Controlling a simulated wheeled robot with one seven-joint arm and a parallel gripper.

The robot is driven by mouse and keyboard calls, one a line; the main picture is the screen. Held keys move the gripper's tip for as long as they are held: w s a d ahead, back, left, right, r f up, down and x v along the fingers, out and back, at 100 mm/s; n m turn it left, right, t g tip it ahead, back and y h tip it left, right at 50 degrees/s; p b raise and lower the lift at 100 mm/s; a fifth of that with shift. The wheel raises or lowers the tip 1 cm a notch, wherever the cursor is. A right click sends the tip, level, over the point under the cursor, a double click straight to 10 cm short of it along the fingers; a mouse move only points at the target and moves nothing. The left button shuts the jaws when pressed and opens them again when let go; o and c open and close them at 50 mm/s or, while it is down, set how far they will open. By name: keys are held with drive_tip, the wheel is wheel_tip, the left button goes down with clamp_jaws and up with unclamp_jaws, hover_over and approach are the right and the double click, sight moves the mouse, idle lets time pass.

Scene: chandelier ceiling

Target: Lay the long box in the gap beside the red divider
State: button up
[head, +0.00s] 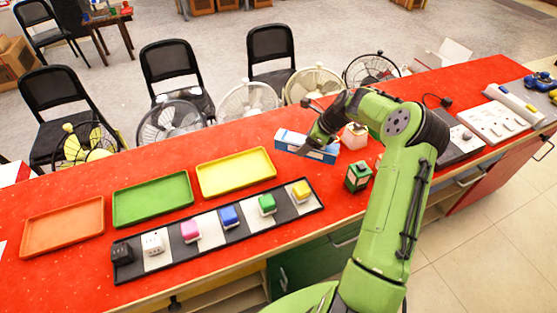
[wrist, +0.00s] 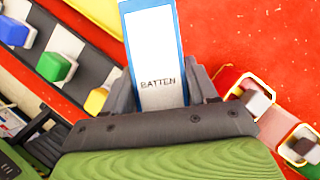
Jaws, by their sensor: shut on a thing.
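The long box (head: 291,139) is white and blue and lies lengthwise near the far side of the red counter in the head view. In the wrist view the long box (wrist: 152,40) is marked BATTEN and points away from me. My gripper (head: 320,140) is shut on its near end, with a dark finger on each side in the wrist view (wrist: 162,90). I cannot tell whether the box touches the counter. I cannot make out a red divider or its gap for certain; my arm hides part of the counter.
A yellow tray (head: 236,188), a green tray (head: 152,214) and an orange tray (head: 62,241) lie left of the box. A black-and-white strip (head: 215,247) holds several coloured blocks. A green box (head: 358,187) and a pink box (head: 354,142) stand near my arm. Fans line the far edge.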

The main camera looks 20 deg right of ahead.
wheel_tip(320, 180, down, 9)
drive_tip(key=shift+w+r+b, duration=0.15)
drive_tip(key=shift+b, duration=0.35)
drive_tip(key=o, duration=1.1)
drive_tip(key=shift+o, duration=0.2)
